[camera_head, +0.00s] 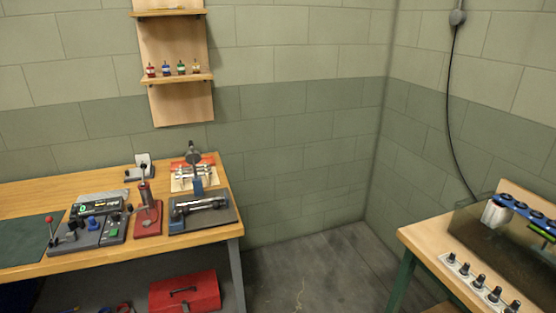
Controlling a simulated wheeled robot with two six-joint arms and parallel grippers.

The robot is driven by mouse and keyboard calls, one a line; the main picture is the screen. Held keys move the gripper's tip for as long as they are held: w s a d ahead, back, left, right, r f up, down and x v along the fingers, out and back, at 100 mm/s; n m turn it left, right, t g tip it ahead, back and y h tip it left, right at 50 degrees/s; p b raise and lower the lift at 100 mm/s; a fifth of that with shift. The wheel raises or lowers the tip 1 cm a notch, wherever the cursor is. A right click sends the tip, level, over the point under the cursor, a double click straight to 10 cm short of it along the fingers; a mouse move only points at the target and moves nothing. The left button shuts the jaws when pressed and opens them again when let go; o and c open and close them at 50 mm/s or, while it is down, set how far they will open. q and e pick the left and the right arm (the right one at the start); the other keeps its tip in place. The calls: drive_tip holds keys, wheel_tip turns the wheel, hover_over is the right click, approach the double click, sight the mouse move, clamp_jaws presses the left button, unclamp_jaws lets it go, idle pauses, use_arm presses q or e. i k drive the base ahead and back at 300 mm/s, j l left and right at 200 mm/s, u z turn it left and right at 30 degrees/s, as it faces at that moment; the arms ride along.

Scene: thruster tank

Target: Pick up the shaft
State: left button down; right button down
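I cannot tell for certain which item is the shaft. A dark rod-like part (201,204) lies along a grey tray (218,222) near the right end of the left wooden bench (228,174). Just behind it, several slim pale rods (194,175) rest on a small stand with a red back; these could also be shafts. All of these are small in this view. Neither of my grippers shows in the head view.
A red press-like tool (147,215) and a control box (97,228) stand left of the tray. A red toolbox (184,291) sits below the bench. At right, a second bench (420,238) carries a water tank (490,235) and several knobs (480,281). Open floor (320,265) lies between.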

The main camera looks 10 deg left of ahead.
sight(217, 198)
drive_tip(key=i+j+u, duration=0.3)
drive_tip(key=i+j, duration=0.3)
drive_tip(key=i+j+u, duration=0.25)
drive_tip(key=i+j, duration=0.4)
